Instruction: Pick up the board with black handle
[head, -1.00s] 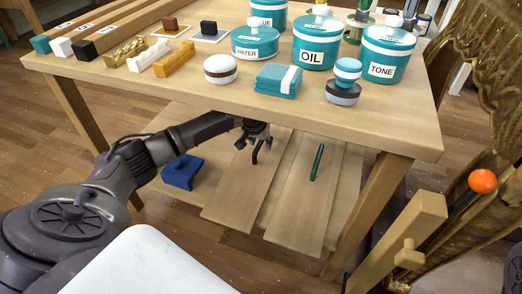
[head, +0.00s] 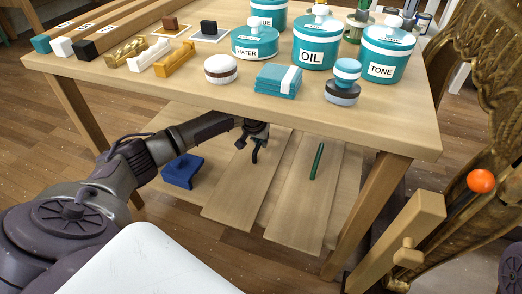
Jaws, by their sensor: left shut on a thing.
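The board with black handle (head: 233,198) lies on the low shelf under the table. It is a long pale wooden plank, and its far end is hidden by the tabletop. My left gripper (head: 255,153) reaches in under the table's front edge and is shut on the board's black handle, which is mostly covered by the fingers. The board looks flat on the shelf. My right gripper is not in view.
A similar board with a green handle (head: 300,212) lies just to the right. A blue block-like object (head: 182,171) sits to the left. The tabletop (head: 190,92) is close above my arm, and a table leg (head: 368,213) stands at right.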

